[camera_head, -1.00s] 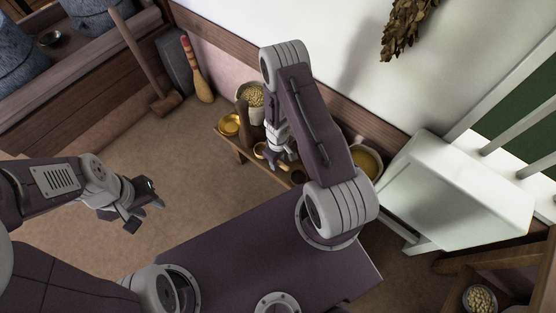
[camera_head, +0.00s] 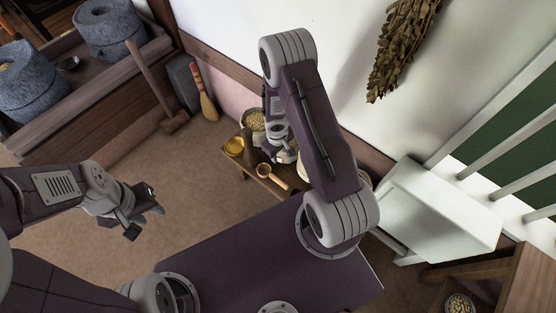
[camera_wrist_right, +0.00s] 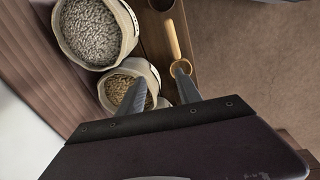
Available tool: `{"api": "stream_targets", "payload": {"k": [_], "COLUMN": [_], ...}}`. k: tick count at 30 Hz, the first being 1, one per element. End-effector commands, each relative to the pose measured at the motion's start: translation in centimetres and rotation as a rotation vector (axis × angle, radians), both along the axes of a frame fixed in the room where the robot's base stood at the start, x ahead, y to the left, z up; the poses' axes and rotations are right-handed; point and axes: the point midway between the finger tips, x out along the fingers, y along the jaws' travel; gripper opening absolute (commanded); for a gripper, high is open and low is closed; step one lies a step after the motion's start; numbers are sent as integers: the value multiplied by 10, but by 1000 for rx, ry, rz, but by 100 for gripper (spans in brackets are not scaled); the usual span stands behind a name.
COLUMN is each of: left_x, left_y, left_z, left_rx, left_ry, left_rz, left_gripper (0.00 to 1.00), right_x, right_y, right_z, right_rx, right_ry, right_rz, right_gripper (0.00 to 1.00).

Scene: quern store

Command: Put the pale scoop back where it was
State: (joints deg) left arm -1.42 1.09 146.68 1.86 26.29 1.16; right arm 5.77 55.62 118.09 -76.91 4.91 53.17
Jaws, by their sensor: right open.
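The pale scoop (camera_head: 273,176) lies on the low wooden bench (camera_head: 262,187), its round bowl toward the left and its handle toward the lower right in the head view. In the right wrist view the scoop (camera_wrist_right: 173,42) lies just beyond the fingertips, with its bowl end nearer to them. My right gripper (camera_head: 284,157) is open and empty beside the scoop, on the wall side; its two fingers show apart in the wrist view (camera_wrist_right: 163,90). My left gripper (camera_head: 146,212) hangs over bare floor on the left, empty, with its fingers apart.
Sacks of grain (camera_wrist_right: 97,32) and (camera_wrist_right: 130,88) stand by the wall. A white cabinet (camera_head: 435,210) stands at right. A mallet (camera_head: 172,122) and brush (camera_head: 207,105) lean at the back left.

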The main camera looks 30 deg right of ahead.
Motion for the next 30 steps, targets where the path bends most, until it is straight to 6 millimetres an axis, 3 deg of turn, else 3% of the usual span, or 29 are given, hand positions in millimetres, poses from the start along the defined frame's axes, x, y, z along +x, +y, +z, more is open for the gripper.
{"api": "stream_targets", "payload": {"k": [1,3,6,9,12,15,24,27,30], "left_x": [0,0,0,0,0,0,0,0,0], "left_y": [0,0,0,0,0,0,0,0,0], "left_z": [0,0,0,0,0,0,1,15,46], "left_rx": [0,0,0,0,0,0,0,0,0], "left_ry": [0,0,0,0,0,0,0,0,0], "left_rz": [0,0,0,0,0,0,0,0,0], "left_gripper": [36,36,36,36,36,36,36,36,36], "right_x": [5,-4,-34,-69,-94,-106,-108,-107,-107], "right_y": [-3,-4,7,28,49,60,63,63,63], "right_z": [38,85,141,175,193,201,204,217,249], "right_rx": [-32,-63,-51,14,84,128,138,138,138], "right_ry": [-39,-62,-65,-51,-40,-34,-33,-33,-33], "right_rz": [-42,-114,-211,-277,-309,-322,-325,-325,-325], "right_gripper": [41,41,41,41,41,41,41,41,41]}}
